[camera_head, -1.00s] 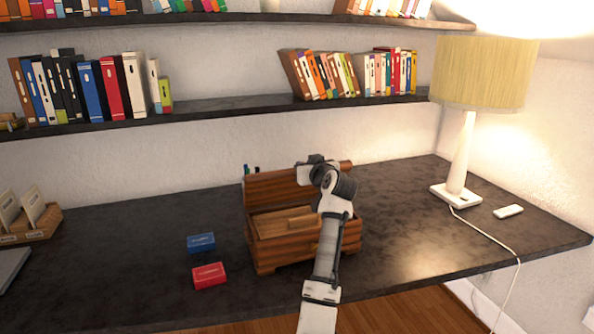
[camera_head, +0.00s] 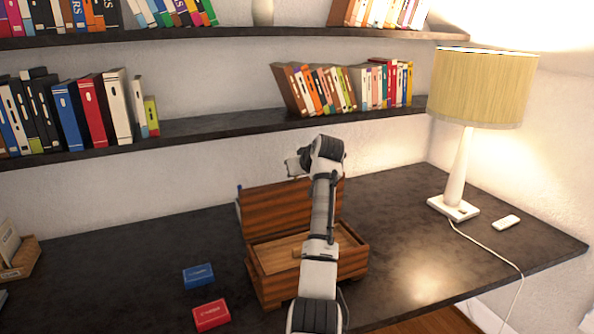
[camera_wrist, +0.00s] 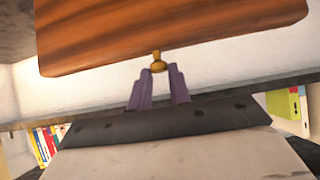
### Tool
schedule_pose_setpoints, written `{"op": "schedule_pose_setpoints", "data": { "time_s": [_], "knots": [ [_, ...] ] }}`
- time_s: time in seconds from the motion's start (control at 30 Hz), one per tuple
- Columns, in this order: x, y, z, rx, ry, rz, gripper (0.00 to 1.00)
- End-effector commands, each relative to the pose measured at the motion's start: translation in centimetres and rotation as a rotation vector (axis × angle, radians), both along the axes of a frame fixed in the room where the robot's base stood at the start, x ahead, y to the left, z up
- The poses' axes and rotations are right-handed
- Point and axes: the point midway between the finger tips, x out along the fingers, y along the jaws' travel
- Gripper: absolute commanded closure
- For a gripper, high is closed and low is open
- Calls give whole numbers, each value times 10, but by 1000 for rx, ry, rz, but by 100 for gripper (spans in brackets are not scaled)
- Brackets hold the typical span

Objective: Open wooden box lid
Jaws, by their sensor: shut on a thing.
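The wooden box (camera_head: 258,282) stands on the dark desk in the head view, with its inside showing. Its lid (camera_head: 262,212) is raised, standing up at the back and leaning back a little. In the wrist view, the lid's wooden face (camera_wrist: 170,30) fills the top, with a small brass knob (camera_wrist: 157,58) at its lower edge. My gripper (camera_wrist: 160,72) has purple fingers shut on this knob. In the head view, my arm crosses in front of the box and hides part of the lid and body; the fingertips are hidden there.
A blue box (camera_head: 198,276) and a red box (camera_head: 211,314) lie left of the wooden box. A lamp (camera_head: 455,190) and a white device (camera_head: 506,222) stand to the right. Bookshelves (camera_head: 200,128) run above the desk. The desk between box and lamp is clear.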

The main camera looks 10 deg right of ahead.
Motion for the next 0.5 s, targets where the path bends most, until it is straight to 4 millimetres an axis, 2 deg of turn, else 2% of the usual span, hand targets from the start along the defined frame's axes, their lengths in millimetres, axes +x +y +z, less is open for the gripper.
{"op": "schedule_pose_setpoints", "data": {
  "time_s": [0.03,0.5],
  "knots": [
    [0,0,9,-3,-5,-1,100],
    [1,0,8,-10,15,-1,100]
  ]
}}
